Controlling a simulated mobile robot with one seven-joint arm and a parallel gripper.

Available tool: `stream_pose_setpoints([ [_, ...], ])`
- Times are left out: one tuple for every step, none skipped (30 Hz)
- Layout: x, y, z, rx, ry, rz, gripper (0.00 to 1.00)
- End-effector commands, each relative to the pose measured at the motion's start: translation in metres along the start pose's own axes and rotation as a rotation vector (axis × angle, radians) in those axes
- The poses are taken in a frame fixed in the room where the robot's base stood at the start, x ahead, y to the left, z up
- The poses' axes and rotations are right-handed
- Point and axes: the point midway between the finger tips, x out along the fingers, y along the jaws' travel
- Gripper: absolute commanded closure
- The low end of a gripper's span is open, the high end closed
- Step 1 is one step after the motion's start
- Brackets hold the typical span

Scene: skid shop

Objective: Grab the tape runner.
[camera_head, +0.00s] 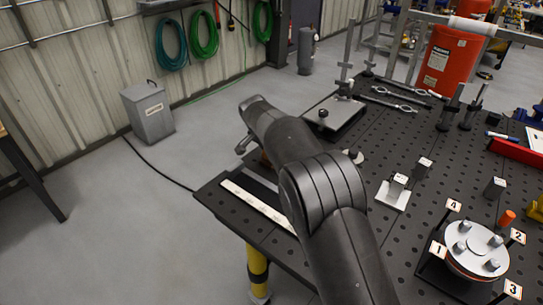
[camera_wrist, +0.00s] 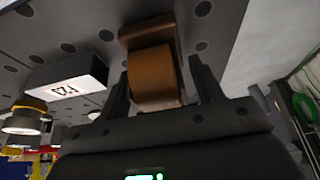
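The tape runner (camera_wrist: 152,75), an orange-brown roll in a brown holder, sits on the dark perforated table (camera_wrist: 225,120) in the wrist view. My gripper (camera_wrist: 160,85) is open, with one dark finger on each side of the roll. A narrow gap shows at the right finger; I cannot tell whether the left finger touches. The lower part of the tape runner is hidden behind the gripper body. In the head view my arm covers most of this spot, and only a small brown patch (camera_head: 265,159) shows beside my gripper (camera_head: 245,145).
A white-topped block (camera_wrist: 65,88) stands left of the tape runner in the wrist view. In the head view a pale ruler-like strip (camera_head: 258,205) lies near the table's left edge. A flat plate with a knob (camera_head: 334,116) lies behind my arm. A numbered round flange (camera_head: 474,250) stands at right.

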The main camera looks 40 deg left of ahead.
Motion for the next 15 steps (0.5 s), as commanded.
stream_pose_setpoints([
  [-0.0001, 0.0000, 0.0000, 0.000, 0.000, 0.000, 0.44],
  [-0.0002, 0.0000, 0.0000, 0.000, 0.000, 0.000, 0.47],
  [-0.0002, 0.0000, 0.0000, 0.000, 0.000, 0.000, 0.50],
  [-0.0002, 0.0000, 0.0000, 0.000, 0.000, 0.000, 0.52],
  [-0.0002, 0.0001, 0.0000, 0.000, 0.000, 0.000, 0.55],
  [-0.0002, 0.0001, 0.0000, 0.000, 0.000, 0.000, 0.58],
  [-0.0002, 0.0001, 0.0000, 0.000, 0.000, 0.000, 0.61],
  [-0.0003, 0.0000, 0.0000, 0.000, 0.000, 0.000, 0.63],
  [-0.0003, 0.0001, 0.0000, 0.000, 0.000, 0.000, 0.66],
  [-0.0003, 0.0001, 0.0000, 0.000, 0.000, 0.000, 0.69],
  [-0.0003, 0.0001, 0.0000, 0.000, 0.000, 0.000, 0.71],
  [-0.0003, 0.0000, 0.0000, 0.000, 0.000, 0.000, 0.74],
  [-0.0004, 0.0001, 0.0000, 0.000, 0.000, 0.000, 0.77],
  [-0.0009, -0.0001, -0.0004, 0.000, 0.001, -0.001, 0.78],
  [-0.0009, -0.0001, -0.0004, 0.000, 0.001, -0.001, 0.78],
])
